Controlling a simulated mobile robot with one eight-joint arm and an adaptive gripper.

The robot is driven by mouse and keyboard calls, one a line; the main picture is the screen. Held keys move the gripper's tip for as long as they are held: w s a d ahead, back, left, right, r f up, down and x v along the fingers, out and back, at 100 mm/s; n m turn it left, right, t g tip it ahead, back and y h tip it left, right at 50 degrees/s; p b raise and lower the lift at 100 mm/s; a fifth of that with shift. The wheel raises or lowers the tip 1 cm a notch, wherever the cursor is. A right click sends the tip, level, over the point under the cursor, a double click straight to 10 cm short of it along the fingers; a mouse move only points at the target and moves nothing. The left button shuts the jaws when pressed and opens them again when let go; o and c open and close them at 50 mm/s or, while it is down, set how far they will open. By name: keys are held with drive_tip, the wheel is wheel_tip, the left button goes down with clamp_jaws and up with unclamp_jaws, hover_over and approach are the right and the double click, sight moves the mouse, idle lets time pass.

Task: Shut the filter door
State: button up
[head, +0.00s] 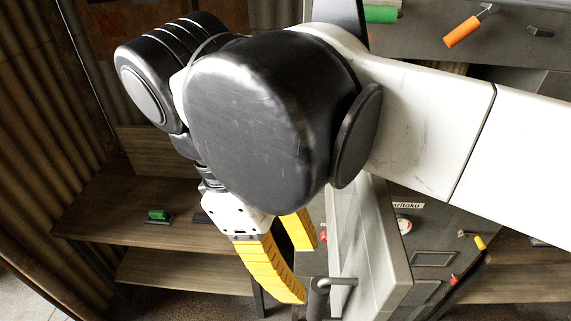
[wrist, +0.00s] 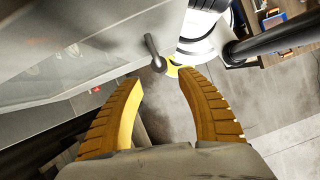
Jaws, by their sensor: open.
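The filter door appears to be the pale grey panel (head: 365,245) standing swung out from the grey cabinet (head: 432,240) in the head view. In the wrist view the panel (wrist: 80,45) fills the upper left. Its dark bent handle (head: 338,282) is near the panel's lower edge in the head view; the handle (wrist: 153,50) also shows just beyond my fingertips in the wrist view. My gripper (head: 303,274) has yellow ribbed fingers, spread and empty, beside the door's handle side. In the wrist view the gripper (wrist: 160,78) has nothing between its fingers. My arm hides part of the door and cabinet.
A wooden shelf (head: 130,215) with a small green-handled item (head: 157,215) stands at the left. The cabinet carries red knobs and a yellow-handled lever (head: 480,242). An orange handle (head: 462,31) sticks out at the top right.

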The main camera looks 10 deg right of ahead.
sight(318, 297)
drive_tip(key=x, duration=0.8)
drive_tip(key=shift+f+p, duration=0.2)
drive_tip(key=shift+p, duration=0.15)
clamp_jaws()
